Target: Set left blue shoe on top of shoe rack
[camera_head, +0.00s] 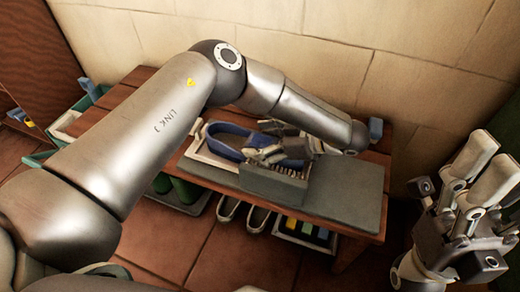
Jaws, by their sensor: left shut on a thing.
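My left gripper (266,154) reaches over the bench from the right end of my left arm and is shut on the shoe. The gripper hides part of the shoe. More blue (291,163) shows just beyond the fingers; I cannot tell if it is the same shoe. My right gripper (481,168) is open and empty at the right, away from the bench. I cannot tell for sure which piece is the shoe rack.
The wooden bench (137,101) stands against a tiled wall and has a grey mat (345,190) with free room on its right part. A grey-green box with a bristly top (272,184) stands before the shoe.

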